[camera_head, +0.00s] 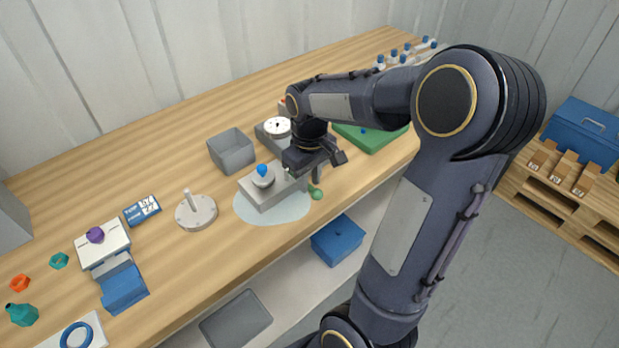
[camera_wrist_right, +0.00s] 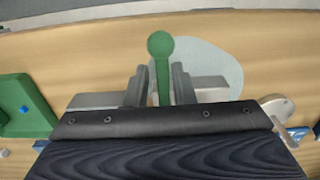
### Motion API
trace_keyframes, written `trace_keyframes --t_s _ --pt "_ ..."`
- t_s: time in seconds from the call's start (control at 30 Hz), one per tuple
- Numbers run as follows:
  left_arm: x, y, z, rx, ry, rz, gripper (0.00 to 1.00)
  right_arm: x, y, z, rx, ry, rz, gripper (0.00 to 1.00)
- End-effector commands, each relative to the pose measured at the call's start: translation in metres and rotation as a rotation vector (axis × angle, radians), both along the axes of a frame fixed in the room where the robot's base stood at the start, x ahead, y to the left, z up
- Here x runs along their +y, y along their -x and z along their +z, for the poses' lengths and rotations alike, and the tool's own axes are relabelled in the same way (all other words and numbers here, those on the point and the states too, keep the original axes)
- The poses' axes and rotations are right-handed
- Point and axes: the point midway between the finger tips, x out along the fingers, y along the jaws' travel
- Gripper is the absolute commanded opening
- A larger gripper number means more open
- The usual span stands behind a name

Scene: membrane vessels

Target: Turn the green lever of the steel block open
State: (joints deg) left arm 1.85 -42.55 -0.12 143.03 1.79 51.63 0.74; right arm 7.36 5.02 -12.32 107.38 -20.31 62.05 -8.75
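The steel block (camera_head: 266,196) lies on a pale round patch of the bench, with a blue-topped round fitting on it. The green lever (camera_head: 316,193) sticks out at its right end, its ball end toward the bench's front edge. My right gripper (camera_head: 318,163) is over that end of the block. In the right wrist view the lever (camera_wrist_right: 160,48) runs between the two fingers of my right gripper (camera_wrist_right: 160,84). The fingers stand apart, with a gap showing beside the stem; the lever's root is hidden behind the gripper. My left gripper is not in view.
A grey open box (camera_head: 232,151) and a round base with a peg (camera_head: 196,212) stand left of the block. A green tray (camera_head: 372,138) lies to the right, behind my arm. The bench's front edge is close to the lever; a blue box (camera_head: 337,239) sits below.

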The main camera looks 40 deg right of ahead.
Motion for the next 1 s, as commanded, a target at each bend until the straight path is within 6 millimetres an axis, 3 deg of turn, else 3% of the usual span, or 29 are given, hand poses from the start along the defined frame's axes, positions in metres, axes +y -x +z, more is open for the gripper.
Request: trace_keyframes --t_s 0.27,0.7,1.0 --pt "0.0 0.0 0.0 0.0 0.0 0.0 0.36 0.0 0.0 0.007 -0.001 -0.001 -0.001 0.23" --pt "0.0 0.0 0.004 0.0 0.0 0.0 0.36 0.0 0.0 0.072 -0.001 0.0 0.0 0.23" --pt "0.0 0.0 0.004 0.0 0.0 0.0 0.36 0.0 0.0 0.078 0.001 -0.001 0.0 0.23"
